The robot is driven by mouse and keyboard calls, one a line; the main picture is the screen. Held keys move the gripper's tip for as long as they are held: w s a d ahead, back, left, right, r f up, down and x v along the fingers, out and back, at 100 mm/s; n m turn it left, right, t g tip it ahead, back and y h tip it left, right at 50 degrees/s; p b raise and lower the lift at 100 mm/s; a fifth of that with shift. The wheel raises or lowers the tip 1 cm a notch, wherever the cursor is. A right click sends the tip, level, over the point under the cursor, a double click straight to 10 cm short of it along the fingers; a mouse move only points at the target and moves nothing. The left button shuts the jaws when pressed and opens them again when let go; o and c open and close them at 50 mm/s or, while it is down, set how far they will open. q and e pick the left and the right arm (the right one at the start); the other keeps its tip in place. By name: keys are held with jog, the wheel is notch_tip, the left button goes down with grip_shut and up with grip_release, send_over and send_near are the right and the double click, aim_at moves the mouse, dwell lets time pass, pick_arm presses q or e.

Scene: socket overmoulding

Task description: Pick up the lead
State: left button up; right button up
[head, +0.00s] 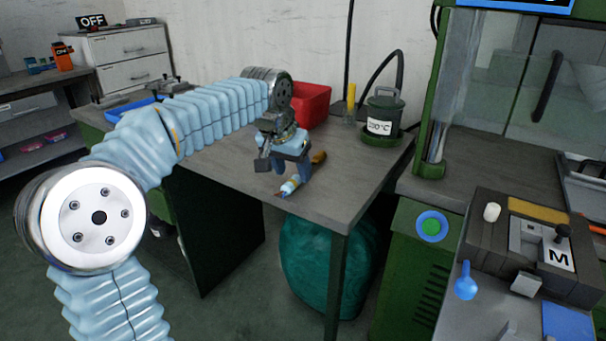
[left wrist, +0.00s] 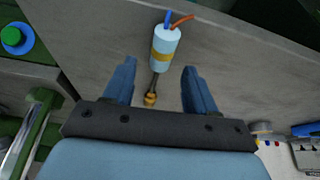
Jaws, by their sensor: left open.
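The lead, a pale blue cylinder with a yellow band (left wrist: 165,50), lies on the grey table. Blue and orange wire ends stick out at one end, and a dark stem with a brass-coloured tip at the other. In the head view the lead (head: 289,187) lies near the table's front edge, just below my left gripper (head: 291,172). In the left wrist view my left gripper (left wrist: 159,70) is open, its two blue fingers on either side of the lead, with clear gaps to both. My right gripper is not in view.
A red bin (head: 312,103) and a dark pot with a temperature label (head: 381,112) stand farther back on the table. An orange-brown piece (head: 319,157) shows behind the gripper.

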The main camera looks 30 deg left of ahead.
pick_arm(q)
jog(key=shift+x, duration=1.15)
jog(key=shift+c, duration=0.2)
grip_shut()
jog(key=shift+r, duration=0.1)
